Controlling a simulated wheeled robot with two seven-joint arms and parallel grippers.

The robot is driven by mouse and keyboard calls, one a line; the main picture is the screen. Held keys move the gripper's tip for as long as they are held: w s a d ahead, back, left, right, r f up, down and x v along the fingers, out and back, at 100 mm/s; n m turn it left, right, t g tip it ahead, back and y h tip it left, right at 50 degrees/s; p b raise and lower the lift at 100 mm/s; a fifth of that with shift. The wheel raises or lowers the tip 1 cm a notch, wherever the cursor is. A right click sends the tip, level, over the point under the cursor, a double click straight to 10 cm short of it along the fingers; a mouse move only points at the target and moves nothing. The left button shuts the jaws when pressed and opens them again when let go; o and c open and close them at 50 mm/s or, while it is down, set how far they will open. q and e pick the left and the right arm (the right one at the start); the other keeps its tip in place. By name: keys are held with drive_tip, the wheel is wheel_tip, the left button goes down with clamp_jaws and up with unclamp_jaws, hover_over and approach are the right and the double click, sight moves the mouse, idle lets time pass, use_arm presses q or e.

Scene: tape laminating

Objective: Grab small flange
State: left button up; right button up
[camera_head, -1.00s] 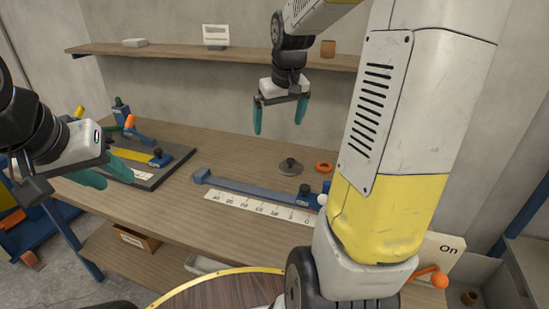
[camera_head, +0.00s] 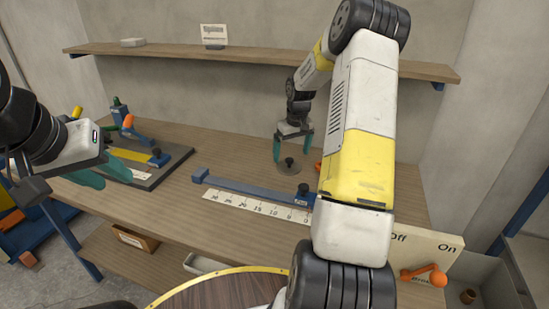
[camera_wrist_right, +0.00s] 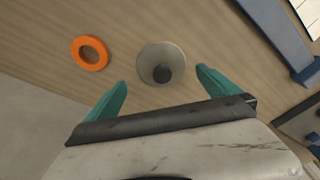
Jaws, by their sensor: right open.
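The small flange (camera_head: 289,168), a grey round disc with a dark raised knob in its middle, lies on the wooden table. It also shows in the right wrist view (camera_wrist_right: 146,52). My right gripper (camera_head: 292,152) is open and points down over the flange. In the right wrist view its teal fingertips (camera_wrist_right: 162,77) are on either side of the flange, a little short of its centre, with nothing held. My left gripper (camera_head: 100,172) is open and empty at the left, near the dark board.
An orange ring (camera_wrist_right: 76,53) lies beside the flange. A blue rail (camera_head: 250,188) and a numbered scale strip (camera_head: 255,207) lie in front. A dark board with a yellow strip (camera_head: 175,162) sits at the left. A shelf (camera_head: 260,55) runs along the back wall.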

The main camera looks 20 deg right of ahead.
sight(290, 159)
drive_tip(key=f, duration=0.4)
drive_tip(key=shift+w+a+f, duration=0.2)
drive_tip(key=shift+w+f, duration=0.15)
drive_tip(key=shift+c, duration=0.4)
drive_tip(key=c, duration=1.4)
drive_tip(key=shift+o, duration=0.2)
drive_tip(key=shift+r, duration=0.1)
